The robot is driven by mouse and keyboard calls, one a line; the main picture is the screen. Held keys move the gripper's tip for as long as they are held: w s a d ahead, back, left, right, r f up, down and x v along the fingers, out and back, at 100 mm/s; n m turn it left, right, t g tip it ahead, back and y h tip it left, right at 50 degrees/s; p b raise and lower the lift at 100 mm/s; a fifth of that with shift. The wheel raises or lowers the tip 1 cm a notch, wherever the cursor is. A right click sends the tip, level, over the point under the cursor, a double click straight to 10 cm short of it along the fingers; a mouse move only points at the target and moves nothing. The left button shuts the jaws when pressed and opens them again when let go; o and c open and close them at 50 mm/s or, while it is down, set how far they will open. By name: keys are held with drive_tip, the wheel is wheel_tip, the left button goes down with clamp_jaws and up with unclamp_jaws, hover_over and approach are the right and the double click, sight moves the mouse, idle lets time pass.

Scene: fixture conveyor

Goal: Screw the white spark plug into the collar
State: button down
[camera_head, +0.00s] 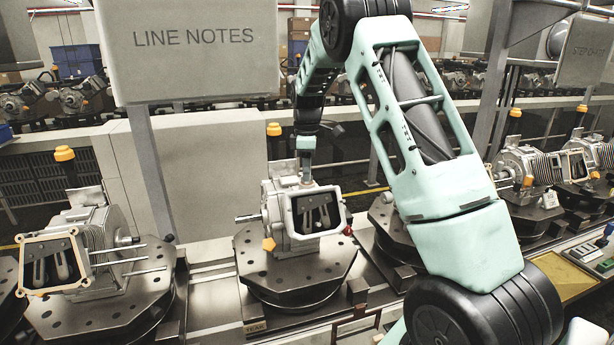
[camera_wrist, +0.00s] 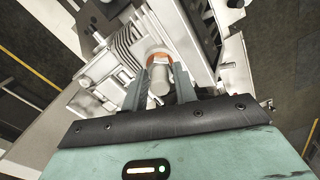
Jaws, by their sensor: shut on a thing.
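My gripper (camera_wrist: 162,68) is shut on the white spark plug (camera_wrist: 159,84), which sits between its two fingers in the wrist view. An orange-brown ring, which looks like the collar (camera_wrist: 157,57), shows just beyond the plug on the engine block (camera_wrist: 117,62). The plug's far end lines up with the collar and seems to meet it; how deep it sits is hidden. In the head view my gripper (camera_head: 306,180) points down at the top of the middle engine block (camera_head: 275,212). The plug and collar are too small to make out there.
The middle engine stands on a dark round fixture plate (camera_head: 290,275). Another engine (camera_head: 95,245) with long studs stands at left, and more (camera_head: 525,168) at right. A "LINE NOTES" board (camera_head: 190,45) hangs on a post at upper left. A yellow tray (camera_head: 565,280) lies at right.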

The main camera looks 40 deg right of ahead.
drive_tip(key=c, duration=1)
unclamp_jaws()
drive_tip(key=shift+c, duration=0.2)
wheel_tip(320, 180, up, 17)
drive_tip(key=b, duration=0.4)
drive_tip(key=shift+r, duration=0.2)
